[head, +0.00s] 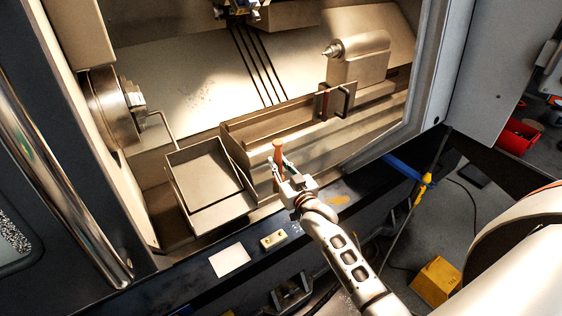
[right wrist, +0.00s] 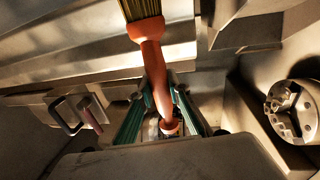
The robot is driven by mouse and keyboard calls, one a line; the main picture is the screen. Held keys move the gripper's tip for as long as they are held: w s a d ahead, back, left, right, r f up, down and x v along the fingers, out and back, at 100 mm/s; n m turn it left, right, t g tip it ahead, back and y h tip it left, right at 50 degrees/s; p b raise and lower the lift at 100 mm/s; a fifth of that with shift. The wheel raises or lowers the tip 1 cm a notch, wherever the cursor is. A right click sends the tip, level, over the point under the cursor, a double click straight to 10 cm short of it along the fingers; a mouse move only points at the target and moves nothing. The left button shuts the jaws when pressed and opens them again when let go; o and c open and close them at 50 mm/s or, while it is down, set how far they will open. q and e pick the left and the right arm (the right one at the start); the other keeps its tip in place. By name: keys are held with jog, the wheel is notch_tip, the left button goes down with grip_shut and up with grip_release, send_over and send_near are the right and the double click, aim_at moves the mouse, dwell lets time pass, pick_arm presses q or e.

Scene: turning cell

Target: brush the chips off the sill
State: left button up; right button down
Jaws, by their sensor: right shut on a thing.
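My right gripper (head: 281,173) is shut on a brush with an orange handle (head: 277,153), above the front of the lathe's opening. In the right wrist view the brush's handle (right wrist: 152,75) stands between the green-lined fingers (right wrist: 158,108), with tan bristles (right wrist: 140,8) beyond it. The dark front sill (head: 312,208) runs below the opening, partly hidden by my right arm. A small yellowish patch (head: 338,199) lies on it right of the gripper; I cannot tell if it is chips. My left gripper is not in view.
An open metal tray (head: 203,178) stands left of the gripper. The chuck (head: 112,108) is at left, the tailstock (head: 360,52) at back right. A white card (head: 230,260) and a pale block (head: 273,240) lie on the front ledge. A yellow box (head: 435,281) is on the floor.

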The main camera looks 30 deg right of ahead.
jog(key=shift+m+h, duration=0.3)
jog(key=w, duration=0.1)
jog(key=w+d+f, duration=0.1)
jog(key=w+d, duration=0.1)
jog(key=shift+d+f, duration=0.2)
jog(key=shift+f, duration=0.1)
notch_tip(320, 180, down, 5)
jog(key=b, duration=0.4)
jog(key=shift+w, duration=0.1)
jog(key=shift+d+r, duration=0.1)
